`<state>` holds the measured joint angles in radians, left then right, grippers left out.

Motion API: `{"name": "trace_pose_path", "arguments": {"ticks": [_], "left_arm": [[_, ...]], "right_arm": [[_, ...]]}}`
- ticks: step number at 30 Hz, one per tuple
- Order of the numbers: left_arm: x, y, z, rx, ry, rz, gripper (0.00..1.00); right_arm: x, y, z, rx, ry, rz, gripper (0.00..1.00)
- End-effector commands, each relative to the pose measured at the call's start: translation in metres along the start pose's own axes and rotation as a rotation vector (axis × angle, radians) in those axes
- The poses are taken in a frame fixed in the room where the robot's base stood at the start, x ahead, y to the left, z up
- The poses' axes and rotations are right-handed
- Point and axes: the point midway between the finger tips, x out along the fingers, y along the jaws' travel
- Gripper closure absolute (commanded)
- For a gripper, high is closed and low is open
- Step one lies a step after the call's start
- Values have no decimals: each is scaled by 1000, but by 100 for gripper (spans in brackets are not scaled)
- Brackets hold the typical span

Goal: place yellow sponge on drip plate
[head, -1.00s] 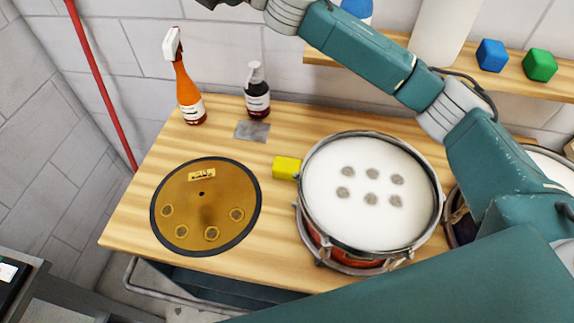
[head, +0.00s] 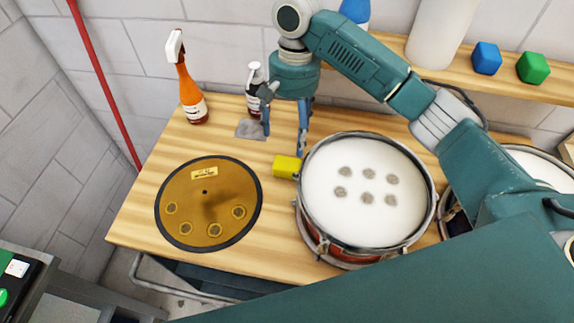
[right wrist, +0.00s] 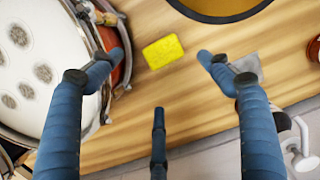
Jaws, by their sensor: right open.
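The yellow sponge (head: 286,167) lies on the wooden bench, close against the left side of the snare drum. It also shows in the right wrist view (right wrist: 163,51), between the fingertips but apart from them. A small flat grey square (head: 249,129), which looks like the drip plate, lies behind and left of the sponge, bare. Part of it shows in the right wrist view (right wrist: 248,68) behind a finger. My right gripper (head: 283,142) is open and empty, fingers pointing down above the bench just behind the sponge. My left gripper is not in view.
The snare drum (head: 365,195) stands right of the sponge, near one right finger. A bronze cymbal (head: 190,200) lies at front left. An orange spray bottle (head: 191,95) and a dark bottle (head: 253,100) stand at the back. A shelf (head: 450,80) runs above the right side.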

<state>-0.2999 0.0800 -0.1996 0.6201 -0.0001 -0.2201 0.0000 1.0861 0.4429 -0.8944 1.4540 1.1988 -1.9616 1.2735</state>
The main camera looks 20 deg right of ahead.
Motion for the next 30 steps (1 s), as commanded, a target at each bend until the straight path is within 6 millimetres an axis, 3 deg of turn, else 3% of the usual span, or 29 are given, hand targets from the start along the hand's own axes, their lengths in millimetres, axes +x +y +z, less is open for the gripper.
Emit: {"name": "trace_pose_path", "arguments": {"ticks": [9,16,24,30], "left_arm": [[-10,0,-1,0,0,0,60],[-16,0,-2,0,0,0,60],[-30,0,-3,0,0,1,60],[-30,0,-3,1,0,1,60]], "right_arm": [[44,2,4,6,-14,10,22],[62,0,2,5,-13,10,22],[100,-5,-2,3,-11,10,22],[107,-5,-2,2,-9,8,22]]}}
